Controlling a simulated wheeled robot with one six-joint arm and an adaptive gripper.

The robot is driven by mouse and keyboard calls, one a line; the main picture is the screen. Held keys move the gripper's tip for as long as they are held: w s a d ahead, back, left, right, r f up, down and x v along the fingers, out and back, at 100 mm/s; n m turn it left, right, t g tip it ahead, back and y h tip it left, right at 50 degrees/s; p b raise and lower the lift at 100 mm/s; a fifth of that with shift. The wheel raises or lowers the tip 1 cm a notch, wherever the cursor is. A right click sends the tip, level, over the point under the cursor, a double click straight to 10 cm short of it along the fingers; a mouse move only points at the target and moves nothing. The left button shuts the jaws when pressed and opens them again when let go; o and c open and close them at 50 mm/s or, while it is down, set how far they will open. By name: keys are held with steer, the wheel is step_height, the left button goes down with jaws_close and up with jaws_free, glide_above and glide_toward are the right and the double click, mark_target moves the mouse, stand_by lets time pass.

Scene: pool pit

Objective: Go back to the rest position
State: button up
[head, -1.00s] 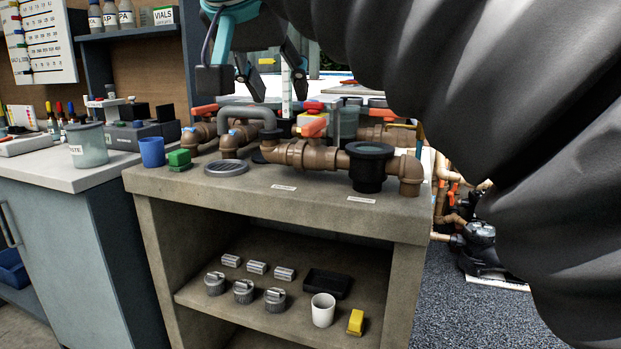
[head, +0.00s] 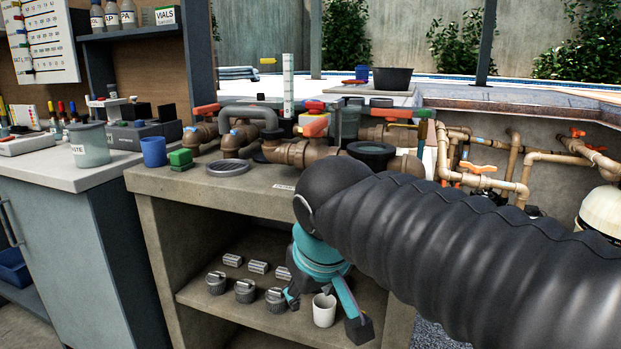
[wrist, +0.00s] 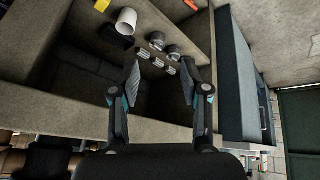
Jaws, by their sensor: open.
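My gripper (head: 325,314) is open and empty, with its fingers spread. In the head view it hangs at the front of the concrete bench (head: 230,190), low beside the lower shelf opening. The white cup (head: 324,300) on that shelf appears between its fingers. In the wrist view my gripper (wrist: 160,72) points toward the shelf, and its two fingers stand well apart with nothing between them. My dark sleeved arm covers the right part of the bench and some of the shelf.
Brown pipes with a red-handled valve (head: 314,125) stand on the bench top, with a blue cup (head: 153,151) and green block (head: 180,159) at left. Grey knobbed caps (head: 245,291) sit on the shelf. The wrist view shows a black tray (wrist: 116,36).

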steer(key=s+d+f+m, duration=0.3)
steer(key=s+d+f, duration=0.1)
steer(key=d, duration=0.4)
steer(key=s+d+f+m+h, duration=0.1)
steer(key=s+d+f+m, duration=0.1)
steer(key=s+d+f, duration=0.3)
step_height(320, 180, down, 2)
steer(key=d, duration=0.2)
steer(key=shift+s+d+m, duration=0.25)
steer(key=shift+d+m, duration=0.1)
steer(key=shift+m, duration=0.05)
